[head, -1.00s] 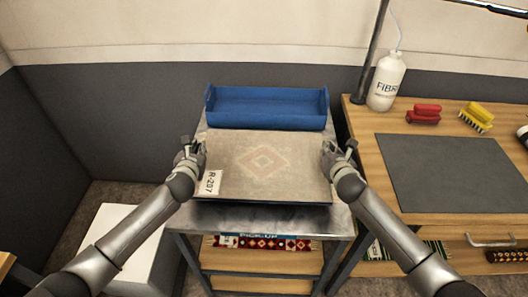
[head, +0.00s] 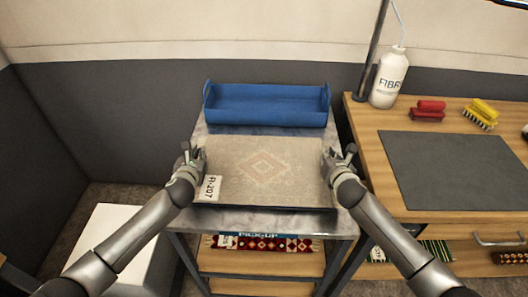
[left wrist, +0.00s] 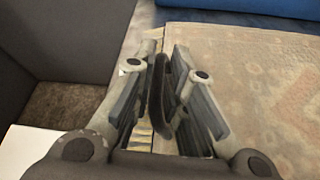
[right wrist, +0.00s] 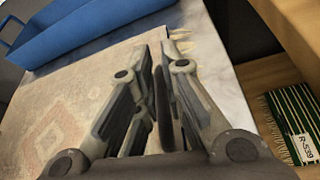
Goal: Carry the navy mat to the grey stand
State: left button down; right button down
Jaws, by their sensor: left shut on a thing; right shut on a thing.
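The navy mat (head: 265,208) shows only as a thin dark edge under a beige patterned rug (head: 230,160) tagged R-207, which covers the rest. It is level over the metal top of the grey stand (head: 343,222); I cannot tell whether it touches that top. My left gripper (head: 196,160) is shut on the mat's left side. My right gripper (head: 331,160) is shut on its right side. Both wrist views show a dark upright piece between the fingers (left wrist: 163,88) (right wrist: 163,95), with the rug beside it.
A blue tray (head: 265,117) stands at the back of the stand, behind the rug. A wooden bench (head: 370,135) with a dark pad (head: 455,170), a white bottle (head: 388,80) and brushes (head: 428,110) is close on the right. A white block (head: 115,235) is at lower left.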

pick_arm(q)
jog(key=shift+a+f+b, duration=0.35)
jog(key=shift+a+f, duration=0.1)
jog(key=shift+f, duration=0.15)
pick_arm(e)
jog(key=shift+w+d+f, duration=0.15)
jog(key=shift+d+f, duration=0.3)
jog(key=shift+d, duration=0.1)
pick_arm(q)
jog(key=c, duration=1.5)
grip_release()
jog(key=shift+s+r, duration=0.1)
pick_arm(e)
jog(key=c, duration=1.6)
grip_release()
jog(key=shift+r, duration=0.1)
pick_arm(q)
jog(key=shift+o, duration=0.3)
jog(key=shift+d, duration=0.2)
pick_arm(e)
jog(key=shift+o, duration=0.3)
jog(key=shift+a, duration=0.2)
pick_arm(q)
jog(key=shift+d+r, duration=0.1)
pick_arm(e)
jog(key=shift+a, duration=0.1)
